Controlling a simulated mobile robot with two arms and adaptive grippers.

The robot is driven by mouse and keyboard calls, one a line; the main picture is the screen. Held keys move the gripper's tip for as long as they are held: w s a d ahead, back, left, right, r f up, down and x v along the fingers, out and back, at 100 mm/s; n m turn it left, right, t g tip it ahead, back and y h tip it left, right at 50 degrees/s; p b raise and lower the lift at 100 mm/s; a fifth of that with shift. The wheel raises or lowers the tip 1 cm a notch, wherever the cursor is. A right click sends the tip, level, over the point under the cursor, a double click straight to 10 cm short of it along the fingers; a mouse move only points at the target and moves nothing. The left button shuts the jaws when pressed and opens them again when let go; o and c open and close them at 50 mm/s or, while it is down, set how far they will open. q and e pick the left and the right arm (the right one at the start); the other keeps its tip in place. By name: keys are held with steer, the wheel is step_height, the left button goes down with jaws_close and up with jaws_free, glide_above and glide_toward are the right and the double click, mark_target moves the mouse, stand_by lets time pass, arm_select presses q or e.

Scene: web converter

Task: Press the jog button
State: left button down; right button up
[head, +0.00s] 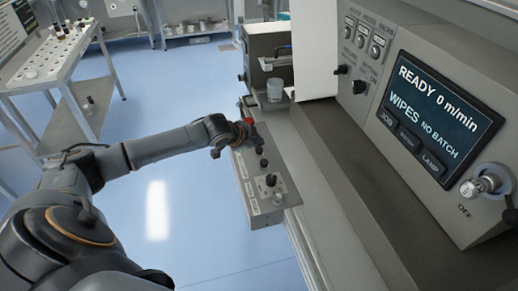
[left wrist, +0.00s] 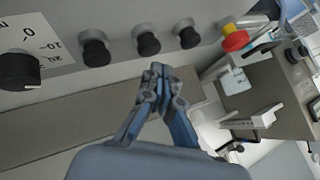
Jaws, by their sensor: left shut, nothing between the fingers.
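A grey control box (head: 253,203) with a row of black controls stands low in the middle of the head view. In the left wrist view, three black round buttons show: one at left (left wrist: 95,52), one in the middle (left wrist: 148,43) and one at right (left wrist: 188,36). A red mushroom button (left wrist: 235,39) and a black dial (left wrist: 18,70) flank them. I cannot tell which button is jog; no name labels are legible. My left gripper (left wrist: 163,75) is shut and empty, its tips appearing just below the middle button in the picture. Contact cannot be judged. My right gripper is not in view.
The machine's display (head: 438,112) reads READY, 0 m/min, WIPES, NO BATCH. A grey cabinet with switches surrounds it at right. A white table (head: 50,75) with small items stands at the far left. The blue floor (head: 165,180) between is clear.

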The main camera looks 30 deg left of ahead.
arm_select(q)
steer(key=shift+f, duration=0.1)
steer(key=shift+f, duration=0.35)
